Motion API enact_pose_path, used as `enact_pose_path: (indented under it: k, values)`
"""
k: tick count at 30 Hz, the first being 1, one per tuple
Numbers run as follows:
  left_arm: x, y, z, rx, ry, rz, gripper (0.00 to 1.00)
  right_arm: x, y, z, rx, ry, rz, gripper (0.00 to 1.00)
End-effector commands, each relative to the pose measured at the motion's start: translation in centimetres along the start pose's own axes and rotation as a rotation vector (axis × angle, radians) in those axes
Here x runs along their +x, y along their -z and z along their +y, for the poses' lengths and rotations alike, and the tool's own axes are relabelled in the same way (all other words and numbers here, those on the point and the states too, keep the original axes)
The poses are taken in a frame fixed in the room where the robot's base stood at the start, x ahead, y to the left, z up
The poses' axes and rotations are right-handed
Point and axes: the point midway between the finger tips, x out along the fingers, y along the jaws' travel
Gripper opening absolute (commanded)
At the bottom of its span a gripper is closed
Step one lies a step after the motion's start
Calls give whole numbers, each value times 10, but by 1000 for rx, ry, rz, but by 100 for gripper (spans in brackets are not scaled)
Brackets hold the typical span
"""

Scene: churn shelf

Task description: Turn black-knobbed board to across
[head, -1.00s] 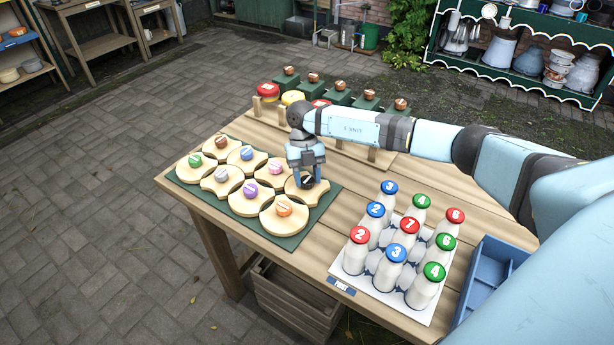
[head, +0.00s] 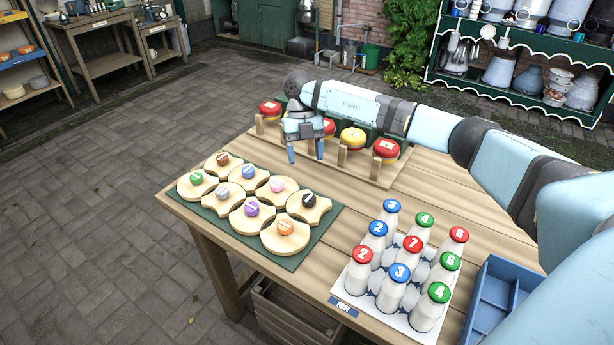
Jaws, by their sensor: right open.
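The black-knobbed board (head: 319,211) is a pale wooden piece with curved cut-outs at the right end of the back row on the green mat (head: 331,222). Its black knob (head: 309,200) has a light mark on top. The board lies flat and shows whole. My right gripper (head: 306,157) is above and behind it, apart from it, with fingers spread and nothing between them. My left gripper is not in view.
Other pale boards with coloured knobs sit close beside it on the mat. Red and yellow round things (head: 352,139) stand with wooden posts behind my gripper. Several capped bottles (head: 413,245) and a blue tray (head: 497,300) stand to the right.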

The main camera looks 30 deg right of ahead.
Motion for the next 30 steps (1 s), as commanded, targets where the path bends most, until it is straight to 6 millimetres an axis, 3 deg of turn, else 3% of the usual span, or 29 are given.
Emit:
enact_pose_path:
  k: [6,24,26,30]
  values:
    - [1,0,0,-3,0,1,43,-23,0,0,1,0,0,64]
    - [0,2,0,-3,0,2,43,-26,0,0,0,0,0,64]
    - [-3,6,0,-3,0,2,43,-32,2,0,0,0,0,64]
    - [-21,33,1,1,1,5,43,-63,15,0,0,0,-1,64]
